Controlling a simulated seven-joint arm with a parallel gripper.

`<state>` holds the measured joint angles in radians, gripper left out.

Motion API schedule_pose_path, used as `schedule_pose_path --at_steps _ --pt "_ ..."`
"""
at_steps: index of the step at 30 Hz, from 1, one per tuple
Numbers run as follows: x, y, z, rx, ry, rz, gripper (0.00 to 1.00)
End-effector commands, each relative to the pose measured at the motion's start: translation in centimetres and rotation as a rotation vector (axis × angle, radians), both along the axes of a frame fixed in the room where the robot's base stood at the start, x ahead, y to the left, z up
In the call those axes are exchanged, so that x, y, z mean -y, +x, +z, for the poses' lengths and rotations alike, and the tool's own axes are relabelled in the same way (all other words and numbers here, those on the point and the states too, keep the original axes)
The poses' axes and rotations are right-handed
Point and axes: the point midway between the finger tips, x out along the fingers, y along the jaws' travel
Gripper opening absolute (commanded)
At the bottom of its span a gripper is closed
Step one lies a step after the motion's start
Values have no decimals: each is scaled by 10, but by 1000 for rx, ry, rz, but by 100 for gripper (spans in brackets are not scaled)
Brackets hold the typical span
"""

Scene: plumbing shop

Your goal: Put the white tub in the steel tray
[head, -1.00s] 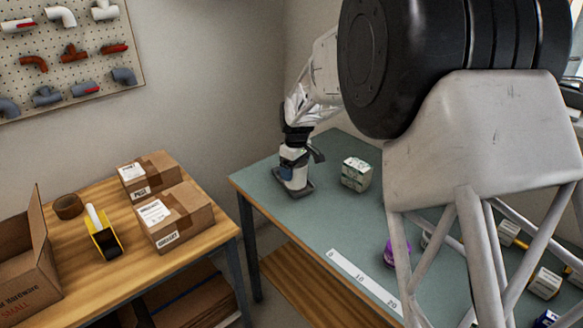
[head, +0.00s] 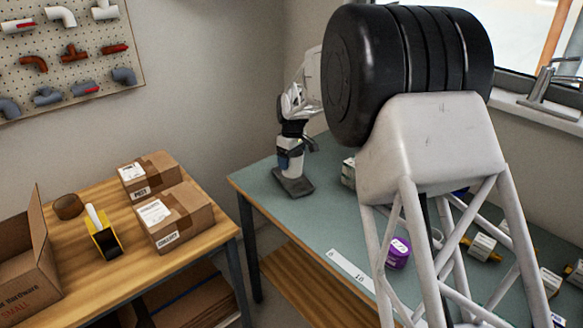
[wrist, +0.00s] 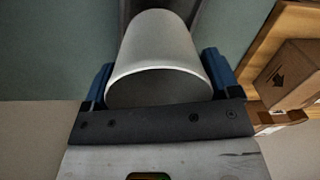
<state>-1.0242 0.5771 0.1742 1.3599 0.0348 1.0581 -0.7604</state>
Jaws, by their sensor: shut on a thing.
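The white tub (wrist: 155,57) is between the blue fingers of my gripper (wrist: 158,84) in the wrist view, its open rim towards the camera. My gripper is shut on it. In the head view my gripper (head: 291,164) is at the far left corner of the green bench, with the tub small and partly hidden by the fingers. The dark grey steel tray (head: 294,188) lies on the bench directly below. In the wrist view a strip of the tray (wrist: 128,12) shows behind the tub. A small gap seems to separate tub and tray.
On the green bench (head: 262,187), a green-and-white box (head: 348,172) stands right of the tray, partly hidden by my arm. A purple tin (head: 398,252) and a white ruler (head: 350,270) are nearer. A wooden table with cartons (head: 180,217) stands left, across a gap.

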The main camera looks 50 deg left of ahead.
Motion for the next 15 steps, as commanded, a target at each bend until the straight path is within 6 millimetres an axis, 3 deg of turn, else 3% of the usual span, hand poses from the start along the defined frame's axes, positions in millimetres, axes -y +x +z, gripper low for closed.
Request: schedule_pose_path --at_steps 5,15 --pt "0 0 -5 -1 -1 0 60" --pt "0 0 -34 -1 -1 0 60"
